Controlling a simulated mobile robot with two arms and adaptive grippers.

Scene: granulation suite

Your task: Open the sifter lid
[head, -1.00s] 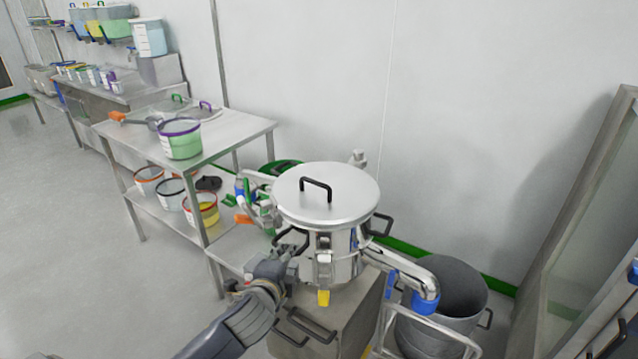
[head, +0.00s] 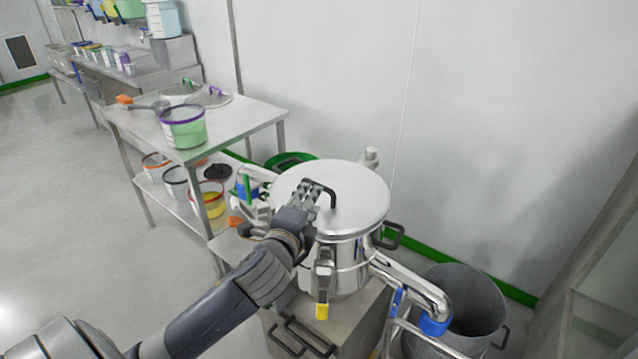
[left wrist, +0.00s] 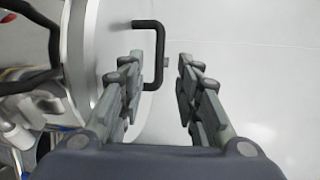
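The sifter (head: 345,255) is a shiny steel drum on a grey stand. Its round lid (head: 360,200) lies flat on top, closed. A black bar handle (head: 332,196) stands on the lid. My left gripper (head: 318,190) is over the lid at the handle's left part, partly covering it in the head view. In the left wrist view my left gripper (left wrist: 158,75) has its fingers apart, with the black lid handle (left wrist: 158,55) just beyond the tips, nearer the left finger. Whether it touches the handle cannot be told. My right gripper is not in view.
A steel table (head: 240,118) with a green-filled tub (head: 184,130) stands to the left. A grey bin (head: 465,290) and a steel outlet pipe (head: 405,285) are at the sifter's right. A black side handle (head: 392,236) sticks out from the drum. A wall is behind.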

